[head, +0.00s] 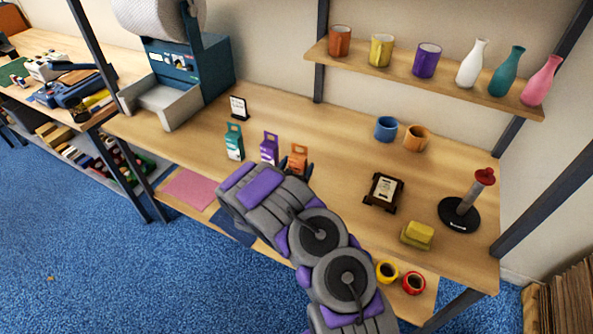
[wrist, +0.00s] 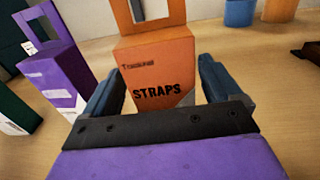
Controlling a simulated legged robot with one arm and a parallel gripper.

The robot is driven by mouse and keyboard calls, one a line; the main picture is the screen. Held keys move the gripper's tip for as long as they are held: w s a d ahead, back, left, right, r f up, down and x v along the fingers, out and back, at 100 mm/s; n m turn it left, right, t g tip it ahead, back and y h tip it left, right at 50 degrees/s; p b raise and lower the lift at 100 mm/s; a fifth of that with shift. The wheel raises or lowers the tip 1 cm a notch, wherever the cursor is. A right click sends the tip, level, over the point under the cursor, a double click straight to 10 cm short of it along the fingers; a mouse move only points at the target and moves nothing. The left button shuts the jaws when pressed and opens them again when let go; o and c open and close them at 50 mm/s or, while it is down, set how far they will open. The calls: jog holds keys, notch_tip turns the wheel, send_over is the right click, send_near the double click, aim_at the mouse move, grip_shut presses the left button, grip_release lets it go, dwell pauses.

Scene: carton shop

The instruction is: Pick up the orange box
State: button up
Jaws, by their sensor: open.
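The orange box (head: 298,157) stands upright on the wooden table, at the right end of a row of three small boxes. In the wrist view the orange box (wrist: 156,62) reads "STRAPS" and has a handle loop on top. My gripper (wrist: 159,88) is open, with its two blue fingers on either side of the lower part of the orange box. I cannot tell whether the fingers touch it. In the head view my arm hides most of my gripper (head: 297,171) and the lower part of the box.
A purple box (head: 269,149) stands just left, and a teal box (head: 233,142) farther left. A small sign (head: 238,107) is behind them. Blue (head: 385,129) and orange (head: 416,138) mugs and a framed plaque (head: 383,192) are to the right. A shelf (head: 420,78) hangs above.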

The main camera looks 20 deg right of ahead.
jog(key=shift+w+d, duration=0.35)
jog(key=shift+w, duration=0.05)
jog(key=shift+w+d, duration=0.15)
jog(key=shift+d, duration=0.4)
jog(key=shift+a, duration=0.25)
jog(key=c, duration=0.8)
jog(key=shift+d, duration=0.1)
jog(key=c, duration=0.3)
